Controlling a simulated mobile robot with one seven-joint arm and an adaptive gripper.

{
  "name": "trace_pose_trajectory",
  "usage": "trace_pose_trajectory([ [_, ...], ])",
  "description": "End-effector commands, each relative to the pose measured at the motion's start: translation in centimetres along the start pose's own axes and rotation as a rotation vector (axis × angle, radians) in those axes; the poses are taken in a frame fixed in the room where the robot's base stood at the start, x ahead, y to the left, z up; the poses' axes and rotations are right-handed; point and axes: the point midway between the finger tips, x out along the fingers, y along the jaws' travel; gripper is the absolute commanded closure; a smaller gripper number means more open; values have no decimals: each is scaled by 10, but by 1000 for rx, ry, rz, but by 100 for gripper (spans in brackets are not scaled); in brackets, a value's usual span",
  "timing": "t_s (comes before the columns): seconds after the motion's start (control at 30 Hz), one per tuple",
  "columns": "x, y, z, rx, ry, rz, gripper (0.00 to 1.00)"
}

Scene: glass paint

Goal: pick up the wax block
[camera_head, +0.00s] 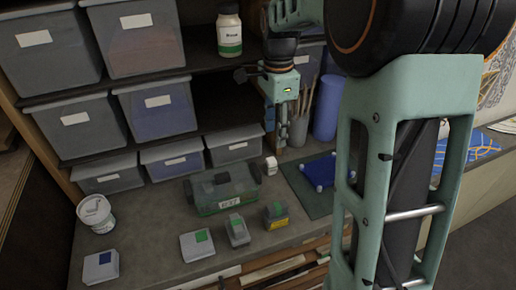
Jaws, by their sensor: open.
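I cannot tell for sure which item is the wax block. Several small block-like items stand along the front of the bench: a pale box with a blue patch (101,267), a pale box with a green patch (197,246), a grey item with a green top (237,231), and a dark item with a green top and yellow front (276,216). My gripper (283,138) is open and hangs above the back of the bench, well above and behind these items. Its fingers look small and are seen edge-on. Nothing shows between them.
A green-tinted labelled box (222,193) stands behind the small items. A white tub (96,214) is at left, a tape roll (271,166) and a green mat (303,196) with a blue piece at right. Grey bins (105,129) fill the shelves.

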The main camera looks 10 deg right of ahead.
Motion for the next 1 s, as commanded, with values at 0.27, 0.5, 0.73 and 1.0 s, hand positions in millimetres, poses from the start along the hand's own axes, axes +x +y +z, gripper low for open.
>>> trace_pose_trajectory([
  [0.27,33,7,12,9,-23,38,59],
  [0.5,58,6,11,8,-20,33,59],
  [0.73,86,8,10,9,-22,37,59],
  [1.0,110,8,10,8,-20,31,59],
])
